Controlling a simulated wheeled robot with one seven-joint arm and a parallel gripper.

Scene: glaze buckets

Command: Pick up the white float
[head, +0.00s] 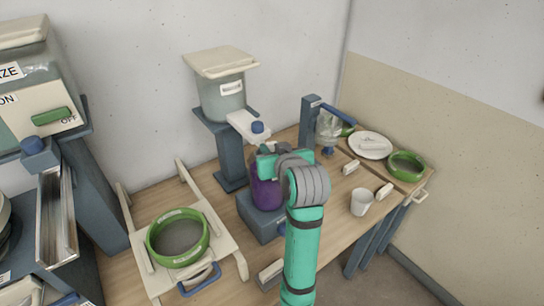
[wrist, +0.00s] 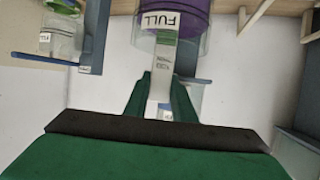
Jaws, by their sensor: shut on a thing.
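In the wrist view, my gripper (wrist: 162,82) has its two green fingers shut on a narrow pale strip with small printed marks, which I take to be the white float (wrist: 161,88). The strip lies close to a clear jar with purple contents and a FULL label (wrist: 157,20); I cannot tell whether it touches the jar. In the head view, my gripper (head: 268,160) is over the purple jar (head: 265,193), which stands on a blue-grey block (head: 258,222). The float is not clearly visible there, behind my gripper.
A lidded bucket (head: 222,97) stands on a blue stand behind, with a white spout and blue knob (head: 257,127) close to my gripper. A green-rimmed sieve (head: 178,238) lies on a frame at left. A white cup (head: 361,202), plate (head: 370,145) and green ring (head: 406,166) are at right.

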